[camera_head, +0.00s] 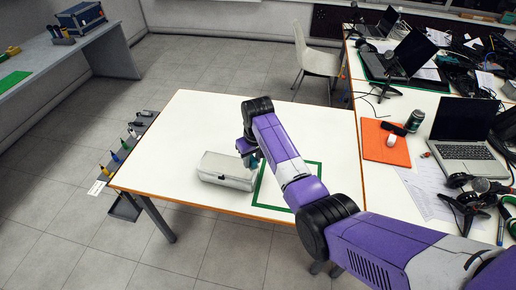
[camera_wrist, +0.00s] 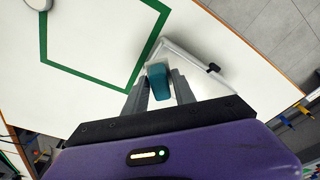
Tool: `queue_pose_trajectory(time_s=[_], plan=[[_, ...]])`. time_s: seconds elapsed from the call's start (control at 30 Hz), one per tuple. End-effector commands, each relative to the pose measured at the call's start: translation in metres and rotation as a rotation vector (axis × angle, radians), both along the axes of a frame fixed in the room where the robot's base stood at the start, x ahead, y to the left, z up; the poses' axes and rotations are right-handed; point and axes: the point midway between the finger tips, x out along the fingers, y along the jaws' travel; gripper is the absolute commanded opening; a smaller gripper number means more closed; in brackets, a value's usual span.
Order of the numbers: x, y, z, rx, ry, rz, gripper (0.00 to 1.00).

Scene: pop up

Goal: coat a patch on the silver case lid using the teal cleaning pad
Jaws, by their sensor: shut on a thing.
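The silver case (camera_head: 228,170) lies closed on the white table, at the left edge of the green tape outline. In the wrist view the case (camera_wrist: 205,72) sits just beyond my fingers, with a dark latch on its side. My gripper (camera_wrist: 160,88) is shut on the teal cleaning pad (camera_wrist: 159,78). In the head view the pad (camera_head: 254,161) shows only as a small teal bit beside the right end of the case lid. The pad appears at or over the lid's edge; I cannot tell whether it touches. My arm hides part of the outline.
The green tape outline (camera_head: 319,170) marks the white table (camera_head: 180,130), whose left and back parts are clear. A second table at the right holds an orange sheet (camera_head: 386,146), laptops, a can (camera_head: 415,121) and cables. A white chair (camera_head: 316,60) stands behind.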

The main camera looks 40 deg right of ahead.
Motion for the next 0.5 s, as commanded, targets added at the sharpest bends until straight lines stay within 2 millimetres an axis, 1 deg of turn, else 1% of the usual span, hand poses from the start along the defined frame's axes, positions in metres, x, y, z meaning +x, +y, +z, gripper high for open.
queue_pose_trajectory(time_s=[0.03,0.23,0.33,0.5], plan=[[0.003,0.000,0.006,0.000,-0.002,0.000,0.00],[0.011,0.001,0.023,0.000,-0.002,0.001,0.00],[0.013,0.001,0.028,0.000,-0.001,0.001,0.00],[0.013,0.001,0.029,0.000,0.000,0.001,0.00]])
